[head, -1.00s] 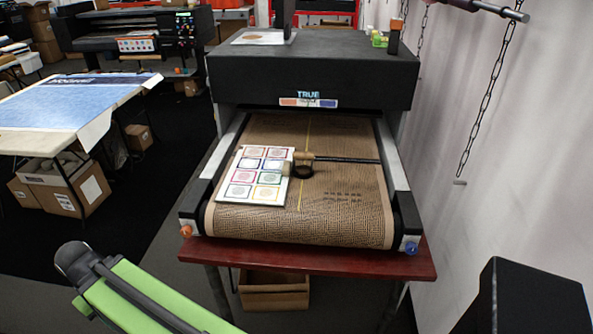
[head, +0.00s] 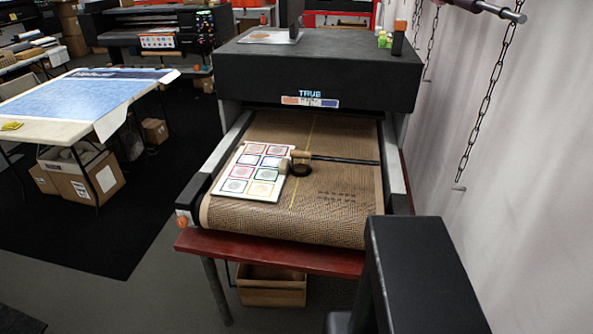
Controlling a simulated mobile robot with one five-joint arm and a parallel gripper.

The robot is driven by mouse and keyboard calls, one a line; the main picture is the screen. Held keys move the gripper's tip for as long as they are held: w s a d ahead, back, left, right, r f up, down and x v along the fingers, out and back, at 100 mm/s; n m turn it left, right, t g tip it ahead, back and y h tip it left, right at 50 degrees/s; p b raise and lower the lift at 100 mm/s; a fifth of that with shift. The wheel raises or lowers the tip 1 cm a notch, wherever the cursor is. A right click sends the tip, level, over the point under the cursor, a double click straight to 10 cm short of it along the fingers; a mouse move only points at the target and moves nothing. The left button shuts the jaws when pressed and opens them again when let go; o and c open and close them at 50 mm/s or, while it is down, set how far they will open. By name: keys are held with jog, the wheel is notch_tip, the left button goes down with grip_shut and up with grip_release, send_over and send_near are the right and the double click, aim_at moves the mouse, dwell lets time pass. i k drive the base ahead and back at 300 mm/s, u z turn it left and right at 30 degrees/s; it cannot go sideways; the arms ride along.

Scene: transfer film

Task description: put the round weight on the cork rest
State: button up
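A dark round piece (head: 301,171), which looks like the round weight, sits on the brown mesh belt just right of a white sheet (head: 226,183) printed with coloured squares. A small tan cylinder (head: 284,166) stands close to its left, at the sheet's right edge. A tan block (head: 300,155) shows just behind the dark piece, at the left end of a dark rod (head: 340,160). I cannot tell which tan piece, if either, is the cork rest, nor whether these pieces touch. My gripper is not in view.
The belt (head: 325,215) runs out of a black dryer housing (head: 315,75) above a red table edge (head: 270,255). A table with a blue print (head: 70,95) stands at left. A wall and hanging chains (head: 480,110) bound the right. Floor at lower left is clear.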

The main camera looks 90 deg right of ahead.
aim_at(261, 36)
jog(key=z, duration=0.15)
jog(key=i, duration=1)
jog(key=z, duration=1.05)
